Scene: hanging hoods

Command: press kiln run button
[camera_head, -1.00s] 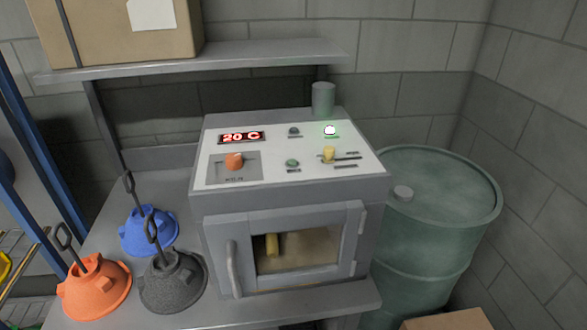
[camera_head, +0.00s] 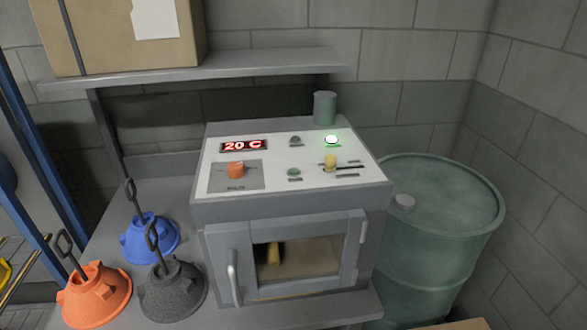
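The kiln (camera_head: 290,205) is a grey box on a metal bench, with a white sloped control panel on top. Its display (camera_head: 243,145) reads 20 C in red. An orange knob (camera_head: 235,170) is below the display. A green button (camera_head: 294,172) sits at the panel's lower middle; I cannot read its label. A lamp (camera_head: 331,139) at the upper right glows green, with a dark round lamp (camera_head: 295,140) to its left. A yellow slider knob (camera_head: 330,162) is on the right. The kiln door (camera_head: 290,258) is closed, with a yellow object (camera_head: 273,254) behind its window. Neither gripper is in view.
Orange (camera_head: 95,293), blue (camera_head: 150,238) and dark grey (camera_head: 173,287) hoods with hooks stand left of the kiln. A green drum (camera_head: 440,225) stands to its right. A shelf (camera_head: 210,68) with a cardboard box (camera_head: 115,35) is above and behind. Space above the panel is clear.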

